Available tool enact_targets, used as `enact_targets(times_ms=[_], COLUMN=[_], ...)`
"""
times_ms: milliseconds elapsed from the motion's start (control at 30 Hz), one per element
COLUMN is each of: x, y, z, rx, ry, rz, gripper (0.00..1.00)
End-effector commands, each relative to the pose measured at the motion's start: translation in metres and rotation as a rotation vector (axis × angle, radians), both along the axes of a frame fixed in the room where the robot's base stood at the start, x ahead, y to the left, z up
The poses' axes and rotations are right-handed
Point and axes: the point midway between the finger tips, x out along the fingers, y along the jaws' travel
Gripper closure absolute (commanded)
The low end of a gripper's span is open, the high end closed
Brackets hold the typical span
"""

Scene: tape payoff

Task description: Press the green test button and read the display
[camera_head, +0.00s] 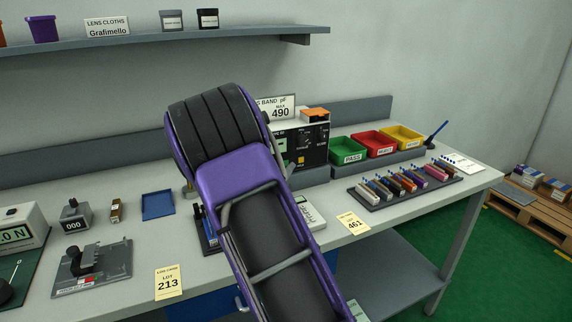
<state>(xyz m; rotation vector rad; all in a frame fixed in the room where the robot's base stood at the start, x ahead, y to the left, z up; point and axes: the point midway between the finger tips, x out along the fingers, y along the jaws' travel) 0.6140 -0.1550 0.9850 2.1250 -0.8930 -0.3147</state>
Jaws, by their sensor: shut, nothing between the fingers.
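A tester with a black front panel (316,146) stands at the back middle of the bench, with knobs and a small yellow-orange button (301,160) on it. My purple and black arm covers its left part. A small greenish patch (282,146) shows at the arm's edge, but I cannot tell whether it is the green test button. I see no readable display on the tester. Another device at the far left has a pale display (14,235) ending in "0 N", cut by the frame edge. My gripper is not visible; my arm fills the middle.
Green, red (374,143) and yellow bins stand right of the tester. A rack of coloured pieces (405,184) lies before them. A clamp fixture (92,265), a blue tray (158,204) and lot cards lie on the bench (205,280). A shelf (150,42) runs above.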

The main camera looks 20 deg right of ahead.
Motion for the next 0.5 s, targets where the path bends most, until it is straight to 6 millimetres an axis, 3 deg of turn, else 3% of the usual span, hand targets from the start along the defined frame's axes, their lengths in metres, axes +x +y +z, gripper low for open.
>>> enact_targets(times_ms=[500], x=[0.0088], y=[0.0003], z=[-0.0004], rx=[0.000], ry=[0.001], rz=[0.001], gripper=[1.00])
